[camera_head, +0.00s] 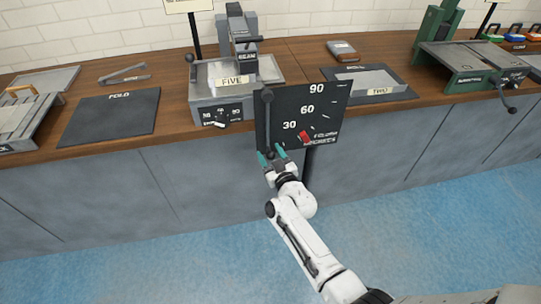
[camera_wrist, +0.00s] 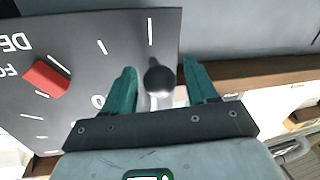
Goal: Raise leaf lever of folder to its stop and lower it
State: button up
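The folder's dark degree plate (camera_head: 322,106) stands at the counter's front edge, marked 30, 60 and 90, with a red pointer (camera_head: 305,138) low on it. A grey lever (camera_head: 267,122) runs nearly upright along the plate's left side, with dark round ends. My gripper (camera_head: 270,155) is at the lever's lower end. In the wrist view a black ball knob (camera_wrist: 160,78) sits between my teal fingers, with a visible gap on each side. The fingers look open. The red pointer also shows in the wrist view (camera_wrist: 46,79). The folder's leaf is not clearly visible.
A grey machine with a FIVE card (camera_head: 231,81) stands left of the plate. A dark FOLD mat (camera_head: 112,115) lies farther left. A tray with a TWO card (camera_head: 380,91) and a green machine (camera_head: 462,55) stand to the right. The blue floor in front is clear.

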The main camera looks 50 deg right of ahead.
grip_shut()
dwell(0.3)
jog(key=shift+d, duration=0.1)
